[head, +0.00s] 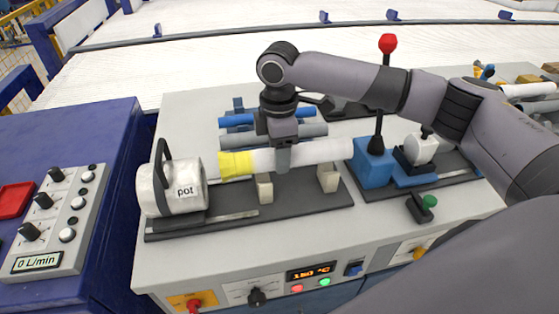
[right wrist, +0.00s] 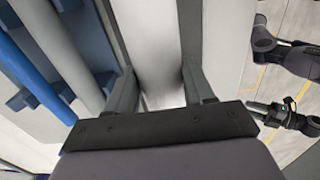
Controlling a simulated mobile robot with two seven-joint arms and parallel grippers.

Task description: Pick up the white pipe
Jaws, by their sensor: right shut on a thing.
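The white pipe (head: 321,152) lies level across the workbench in the head view, with a yellow section (head: 236,164) at its left end. In the right wrist view the pipe (right wrist: 150,40) passes between the two fingers (right wrist: 162,92).
Blue (head: 238,121) and grey (head: 312,131) pipes lie on a rack just behind. A red-knobbed lever (head: 388,44) stands right of the pipe, and a white valve part (head: 420,148) beyond it. A control panel (head: 56,215) is on the left bench.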

